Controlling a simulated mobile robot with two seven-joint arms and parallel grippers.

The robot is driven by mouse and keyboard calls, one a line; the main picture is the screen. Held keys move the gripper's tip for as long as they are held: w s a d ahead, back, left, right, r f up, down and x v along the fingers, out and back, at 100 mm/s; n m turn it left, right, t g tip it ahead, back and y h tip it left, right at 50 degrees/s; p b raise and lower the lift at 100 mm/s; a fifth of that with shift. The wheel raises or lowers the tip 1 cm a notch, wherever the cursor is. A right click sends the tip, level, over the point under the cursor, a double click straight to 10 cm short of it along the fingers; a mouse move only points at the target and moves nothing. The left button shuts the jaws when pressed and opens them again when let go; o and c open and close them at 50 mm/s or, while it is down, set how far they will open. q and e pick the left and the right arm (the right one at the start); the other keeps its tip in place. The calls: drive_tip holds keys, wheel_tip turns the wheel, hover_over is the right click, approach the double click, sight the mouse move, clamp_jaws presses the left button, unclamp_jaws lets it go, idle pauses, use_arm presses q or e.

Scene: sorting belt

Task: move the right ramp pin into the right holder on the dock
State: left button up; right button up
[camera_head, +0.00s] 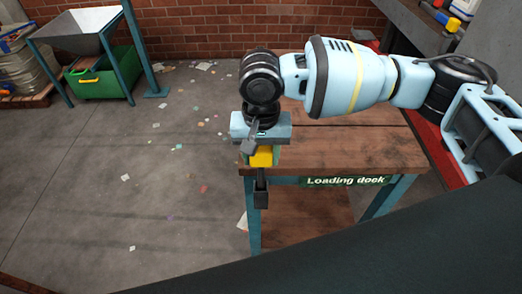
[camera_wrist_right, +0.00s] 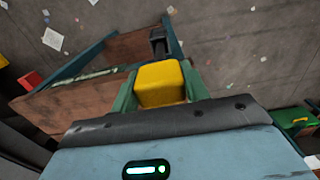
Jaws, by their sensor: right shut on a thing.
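My right gripper (camera_head: 262,150) is shut on the yellow block-shaped head of the ramp pin (camera_head: 261,157). In the right wrist view the pin (camera_wrist_right: 160,84) sits between green finger pads, and its lower part is hidden. A dark holder (camera_head: 261,199) shows just below the pin in the head view, by the front left corner of the loading dock (camera_head: 350,136). In the wrist view the holder (camera_wrist_right: 158,42) is beyond the pin and apart from its head. I cannot tell whether the pin's lower end touches it. My left gripper is not in view.
The dock's sign (camera_head: 345,181) is on its front edge. A green bin (camera_head: 104,79) stands under a metal hopper (camera_head: 85,25) at the back left. Paper scraps litter the open floor (camera_head: 120,190) left of the dock. A brick wall is behind.

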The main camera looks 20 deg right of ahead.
sight(261, 175)
drive_tip(key=shift+f, duration=3.7)
drive_tip(key=o, duration=1.3)
drive_tip(key=shift+c, duration=0.2)
drive_tip(key=shift+r, duration=3.9)
